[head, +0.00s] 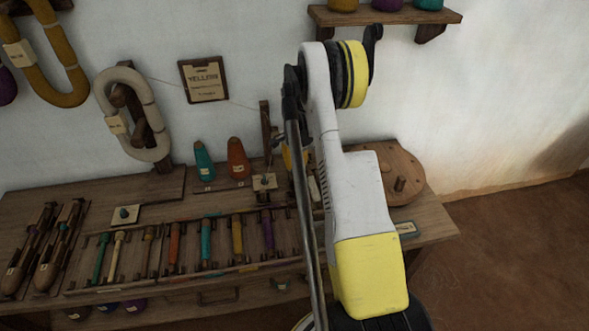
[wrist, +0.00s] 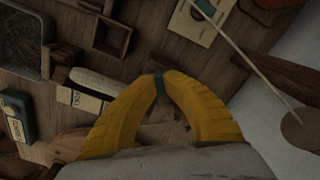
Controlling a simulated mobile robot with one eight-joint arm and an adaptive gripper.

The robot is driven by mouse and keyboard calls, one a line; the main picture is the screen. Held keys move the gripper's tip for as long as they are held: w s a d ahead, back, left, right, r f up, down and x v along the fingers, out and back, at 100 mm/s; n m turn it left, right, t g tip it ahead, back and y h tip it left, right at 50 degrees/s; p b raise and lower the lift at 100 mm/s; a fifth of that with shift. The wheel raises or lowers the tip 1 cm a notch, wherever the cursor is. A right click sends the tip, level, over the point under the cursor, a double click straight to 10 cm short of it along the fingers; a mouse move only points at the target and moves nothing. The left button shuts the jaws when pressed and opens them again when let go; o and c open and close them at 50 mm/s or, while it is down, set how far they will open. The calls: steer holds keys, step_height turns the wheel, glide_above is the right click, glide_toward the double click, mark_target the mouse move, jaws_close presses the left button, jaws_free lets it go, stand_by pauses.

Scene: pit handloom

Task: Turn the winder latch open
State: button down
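My gripper (wrist: 161,84) has two yellow fingers that arch together in the wrist view. Their tips meet or nearly meet, with a narrow dark teal strip between them; I cannot tell whether it is fingertip pad or a held part. Brown wood shows in the gap behind the tips. In the head view a yellow bit of the gripper shows just left of my arm, near a wooden post (head: 267,130). My arm covers much of that area. I cannot make out the winder latch in either view. A round wooden wheel with a peg (head: 405,165) lies right of my arm.
A rack (head: 85,279) of colored bobbins lies along the bench front. A teal cone (head: 203,161) and an orange cone (head: 238,159) stand left of the post. A thread runs to the pale skein (head: 103,105). The wrist view shows a grey-filled tray (wrist: 47,25).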

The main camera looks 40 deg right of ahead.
steer(key=n, duration=0.5)
steer(key=shift+n, duration=0.3)
steer(key=n, duration=0.5)
steer(key=shift+b, duration=0.3)
steer(key=shift+n, duration=0.3)
steer(key=c, duration=1.5)
jaws_free()
step_height(320, 180, up, 12)
